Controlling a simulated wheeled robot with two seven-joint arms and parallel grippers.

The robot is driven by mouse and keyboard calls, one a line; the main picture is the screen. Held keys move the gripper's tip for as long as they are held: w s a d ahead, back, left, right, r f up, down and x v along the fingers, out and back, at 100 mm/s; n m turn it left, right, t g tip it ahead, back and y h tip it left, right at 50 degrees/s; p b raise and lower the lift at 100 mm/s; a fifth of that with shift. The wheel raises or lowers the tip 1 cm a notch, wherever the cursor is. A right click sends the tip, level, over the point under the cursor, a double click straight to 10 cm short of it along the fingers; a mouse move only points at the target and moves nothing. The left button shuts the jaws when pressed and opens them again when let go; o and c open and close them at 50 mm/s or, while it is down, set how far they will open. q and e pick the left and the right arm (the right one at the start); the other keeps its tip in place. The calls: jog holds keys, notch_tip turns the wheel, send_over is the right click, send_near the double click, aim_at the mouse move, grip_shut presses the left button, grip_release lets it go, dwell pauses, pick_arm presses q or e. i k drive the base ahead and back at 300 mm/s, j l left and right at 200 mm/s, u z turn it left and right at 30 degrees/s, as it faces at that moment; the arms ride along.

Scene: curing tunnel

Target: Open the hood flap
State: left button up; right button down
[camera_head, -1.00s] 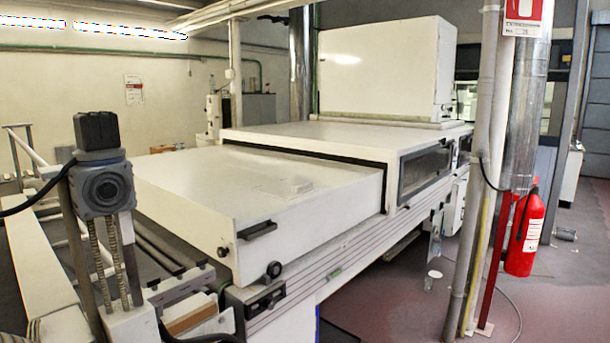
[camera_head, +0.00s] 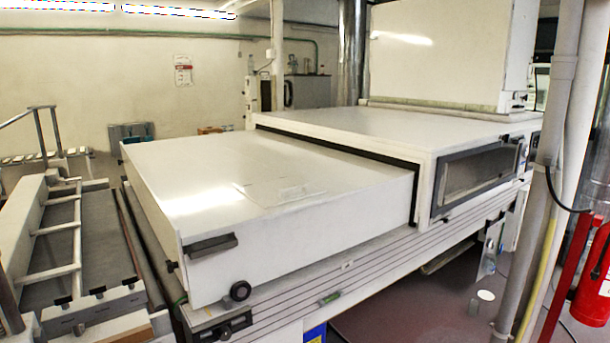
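The hood flap (camera_head: 270,190) is the large white cover on the near section of the curing tunnel. It lies flat and looks shut. A dark handle (camera_head: 211,245) sits on its near end face, by the left corner. A round black knob (camera_head: 240,291) is at the lower near corner. The taller white tunnel housing (camera_head: 400,133) with a dark side window (camera_head: 478,175) adjoins its far end. Neither of my grippers shows in the view.
A conveyor frame with rails (camera_head: 80,240) runs along the left. Pale posts (camera_head: 545,150) and a red fire extinguisher (camera_head: 592,280) stand at the right. A metal rail (camera_head: 340,285) runs below the hood. Reddish floor (camera_head: 400,310) is open at the lower right.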

aim_at(283, 189)
jog(key=i+l, duration=0.15)
jog(key=l, duration=0.15)
jog(key=i+l+u, duration=0.1)
jog(key=l, duration=0.2)
jog(key=i+l, duration=0.2)
jog(key=i+l+u, duration=0.1)
jog(key=l, duration=0.35)
